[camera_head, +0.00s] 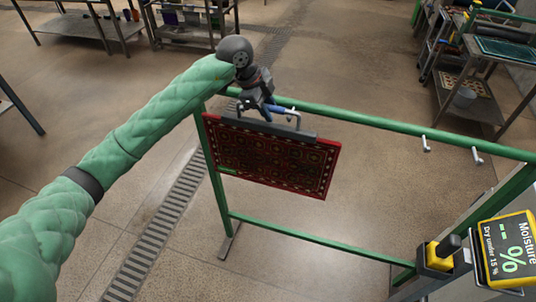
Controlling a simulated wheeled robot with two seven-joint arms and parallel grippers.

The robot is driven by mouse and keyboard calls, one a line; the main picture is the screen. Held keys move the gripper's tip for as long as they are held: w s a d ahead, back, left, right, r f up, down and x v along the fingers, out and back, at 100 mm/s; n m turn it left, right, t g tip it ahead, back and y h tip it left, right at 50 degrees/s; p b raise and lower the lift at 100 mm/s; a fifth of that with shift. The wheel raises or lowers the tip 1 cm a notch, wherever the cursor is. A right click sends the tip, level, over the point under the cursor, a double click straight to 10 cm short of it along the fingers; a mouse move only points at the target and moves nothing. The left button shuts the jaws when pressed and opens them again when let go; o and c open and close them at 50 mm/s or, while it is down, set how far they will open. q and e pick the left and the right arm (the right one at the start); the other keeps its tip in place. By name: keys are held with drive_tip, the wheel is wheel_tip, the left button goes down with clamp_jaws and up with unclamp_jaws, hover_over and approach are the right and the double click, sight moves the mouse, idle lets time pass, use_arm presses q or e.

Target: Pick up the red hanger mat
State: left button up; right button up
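The red hanger mat (270,160), a patterned red and dark rug, hangs below a grey clamp bar (300,131) at the left end of a green rail. A metal handle (296,116) with a blue grip rises from the bar. My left gripper (268,108) comes down from above at this handle, overlapping the rail in the view. Its fingertips are small and mixed with the handle, so I cannot tell whether they are closed on it. My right gripper is not in view.
The green rail frame (400,127) runs right, with empty metal hooks (425,144) on it. A moisture display (507,250) and a yellow-black device (440,254) are at lower right. Shelves (85,30) stand behind. A floor drain (160,225) crosses open floor.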

use_arm(q)
drive_tip(key=shift+f, duration=0.15)
drive_tip(key=shift+c, duration=0.2)
clamp_jaws()
idle(1.4)
